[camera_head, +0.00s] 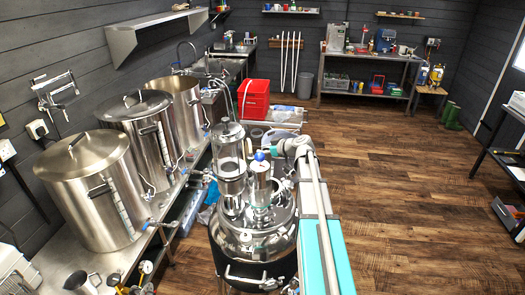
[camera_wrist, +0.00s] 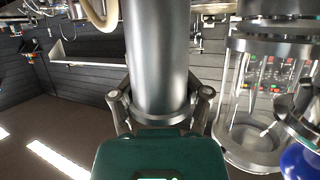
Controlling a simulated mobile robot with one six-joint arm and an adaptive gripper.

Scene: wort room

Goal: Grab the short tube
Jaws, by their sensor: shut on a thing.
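A smooth grey steel tube (camera_wrist: 155,55) runs down the middle of the wrist view. My gripper (camera_wrist: 160,100) is shut on it, with one finger on each side; its dark green body hides the tube's lower end. In the head view, a short upright steel tube (camera_head: 262,188) stands on the lid of the round steel vessel (camera_head: 252,235); I cannot tell for sure that this is the held tube. My white and teal arm reaches over the vessel's right side, and its jaws are not clear there.
A clear column with steel rings (camera_head: 230,155) stands close to the left of the short tube. A blue knob (camera_head: 260,155) is near its top. Large steel pots (camera_head: 90,185) line the left bench. A red crate (camera_head: 255,98) stands behind. The floor (camera_head: 400,200) at right is clear.

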